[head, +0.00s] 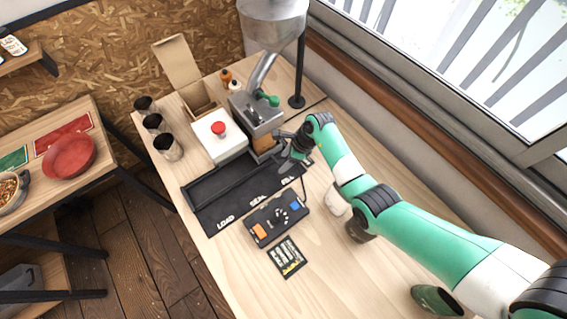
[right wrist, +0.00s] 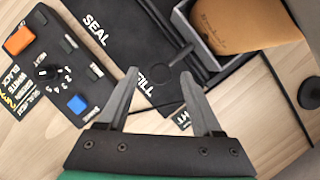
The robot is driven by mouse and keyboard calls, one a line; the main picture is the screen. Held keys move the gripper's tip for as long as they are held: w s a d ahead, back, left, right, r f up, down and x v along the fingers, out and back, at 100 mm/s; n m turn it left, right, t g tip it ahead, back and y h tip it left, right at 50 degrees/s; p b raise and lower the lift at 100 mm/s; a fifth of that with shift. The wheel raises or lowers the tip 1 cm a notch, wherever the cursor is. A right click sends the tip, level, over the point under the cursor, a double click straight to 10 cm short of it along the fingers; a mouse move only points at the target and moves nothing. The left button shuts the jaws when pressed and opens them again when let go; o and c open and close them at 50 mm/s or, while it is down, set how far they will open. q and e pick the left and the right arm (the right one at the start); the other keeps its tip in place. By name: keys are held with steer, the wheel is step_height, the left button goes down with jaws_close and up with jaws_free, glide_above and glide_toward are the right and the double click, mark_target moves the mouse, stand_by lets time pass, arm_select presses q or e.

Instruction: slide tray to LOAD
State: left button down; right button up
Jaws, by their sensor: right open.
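The tray (right wrist: 207,58) is a grey open-topped box at the FILL end of the black track (head: 218,190). It holds a brown bag (right wrist: 240,22), which also shows under the hopper spout in the head view (head: 264,143). A dark handle with a round end (right wrist: 163,87) reaches out from the tray. My right gripper (right wrist: 160,74) is open, with its fingertips on either side of the handle in the right wrist view; I cannot tell whether they touch it. In the head view my right gripper (head: 287,160) is beside the tray. My left gripper is not in view.
A control box (head: 277,219) with orange and blue buttons stands in front of the track. A white press with a red knob (head: 219,130) stands behind it. The LOAD end of the track looks empty. Dark cups (head: 167,148) stand at the left edge.

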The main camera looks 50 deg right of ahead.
steer(key=shift+w+a+f, duration=0.1)
steer(key=shift+w+f, duration=0.1)
steer(key=shift+f, duration=0.3)
jaws_close()
stand_by(1.1)
